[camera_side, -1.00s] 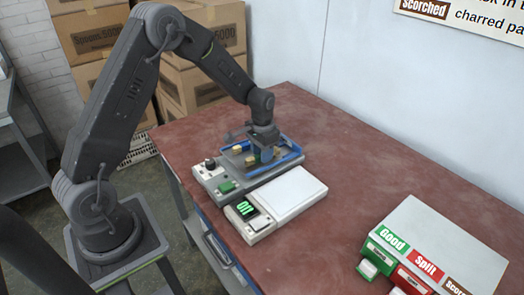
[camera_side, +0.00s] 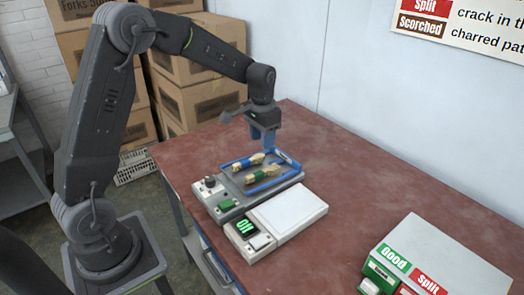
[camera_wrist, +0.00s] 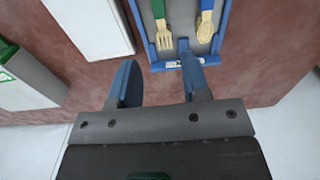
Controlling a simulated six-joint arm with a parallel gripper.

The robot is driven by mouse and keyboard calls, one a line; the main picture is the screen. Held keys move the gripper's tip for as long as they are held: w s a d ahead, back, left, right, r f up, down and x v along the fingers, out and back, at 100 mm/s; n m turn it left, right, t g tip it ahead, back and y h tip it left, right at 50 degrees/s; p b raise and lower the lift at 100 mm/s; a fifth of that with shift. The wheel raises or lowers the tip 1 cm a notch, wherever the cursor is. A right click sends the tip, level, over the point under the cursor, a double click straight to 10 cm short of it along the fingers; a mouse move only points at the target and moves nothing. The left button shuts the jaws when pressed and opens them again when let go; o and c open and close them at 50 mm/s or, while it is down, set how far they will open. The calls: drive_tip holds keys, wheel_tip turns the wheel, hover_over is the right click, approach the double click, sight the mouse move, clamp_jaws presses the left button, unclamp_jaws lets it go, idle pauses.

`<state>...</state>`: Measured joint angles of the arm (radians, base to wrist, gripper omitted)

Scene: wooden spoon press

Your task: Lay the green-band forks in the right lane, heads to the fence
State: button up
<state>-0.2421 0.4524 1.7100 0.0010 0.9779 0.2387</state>
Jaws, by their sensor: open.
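My gripper (camera_side: 264,140) is open and empty, raised just beyond the far end of the blue-edged tray (camera_side: 284,178). Its two blue fingers (camera_wrist: 160,80) show in the wrist view, apart, with nothing between them. A wooden fork with a dark green band (camera_side: 264,175) lies in the tray, and it also shows in the wrist view (camera_wrist: 163,38), on the left with its tines toward the blue end bar (camera_wrist: 178,64). A wooden spoon with a blue band (camera_side: 248,162) lies beside it; in the wrist view the spoon (camera_wrist: 205,27) is on the right, bowl toward the same bar.
The tray sits on a grey base with a black knob (camera_side: 209,182) and a green button (camera_side: 227,205). A white-topped unit (camera_side: 288,213) with a lit green display stands beside it. A box with Good and Split labels (camera_side: 440,258) is at the front right. The red tabletop (camera_side: 350,180) between is clear.

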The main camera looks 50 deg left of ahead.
drive_tip(key=s+d+r+t, duration=0.2)
drive_tip(key=s+d+r, duration=0.4)
drive_tip(key=s+r, duration=0.35)
drive_tip(key=s+d+r+t, duration=0.1)
drive_tip(key=s+d, duration=0.1)
drive_tip(key=s, duration=0.5)
drive_tip(key=s+d+r+t, duration=0.2)
drive_tip(key=s+d, duration=0.1)
drive_tip(key=s, duration=0.4)
drive_tip(key=shift+s+t, duration=0.3)
drive_tip(key=shift+s, duration=0.05)
idle(0.6)
